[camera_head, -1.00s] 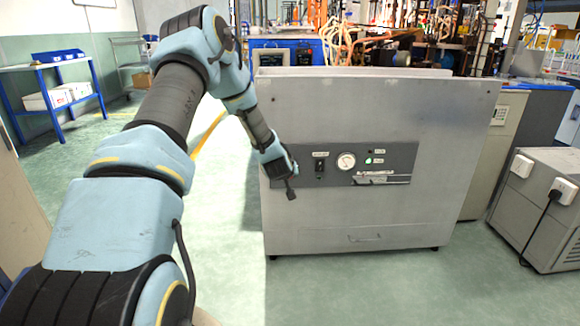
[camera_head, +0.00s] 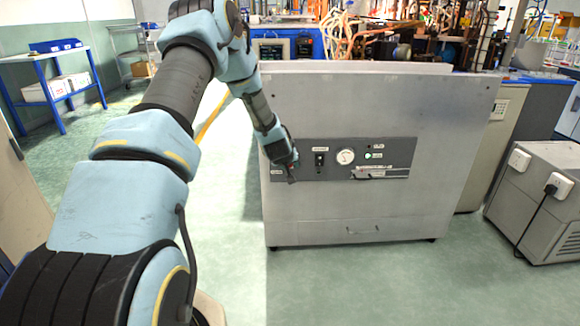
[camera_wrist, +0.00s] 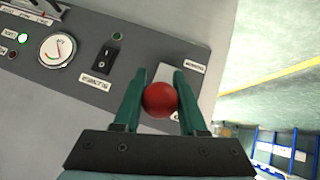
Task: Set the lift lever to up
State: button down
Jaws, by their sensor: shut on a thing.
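The lift lever shows as a round red knob (camera_wrist: 160,99) in the wrist view, in front of a pale plate (camera_wrist: 165,74) on the grey control panel (camera_wrist: 150,45). My gripper (camera_wrist: 159,97) has its two green fingers on either side of the knob and is shut on it. The lever's shaft is hidden behind the knob and fingers, so its exact setting cannot be told. In the head view my gripper (camera_head: 291,175) is at the left end of the control panel (camera_head: 330,172), covering most of the lever.
A black rocker switch (camera_wrist: 107,57) and a round gauge (camera_wrist: 58,49) sit beside the lever on the panel. The panel is on a large grey cabinet (camera_head: 360,105). A grey box unit (camera_head: 545,200) stands at the right. The floor before the cabinet is clear.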

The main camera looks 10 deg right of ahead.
jog(key=shift+c, duration=2.3)
grip_release()
jog(key=shift+r, duration=0.1)
jog(key=v, duration=1)
jog(key=shift+s+r+p, duration=0.25)
jog(key=shift+s+p, duration=0.05)
jog(key=shift+p, duration=0.05)
jog(key=shift+a, duration=0.1)
jog(key=s+a+r+g+y, duration=0.2)
jog(key=s+a+r+g, duration=0.15)
jog(key=s+a, duration=0.9)
jog(key=s+a+r+g+y, duration=0.25)
jog(key=s+a+r, duration=0.25)
jog(key=s+a, duration=0.7)
jog(key=w+p+v, duration=0.2)
jog(key=p+v, duration=1.9)
jog(key=shift+w+r+g, duration=0.3)
jog(key=shift+g, duration=0.1)
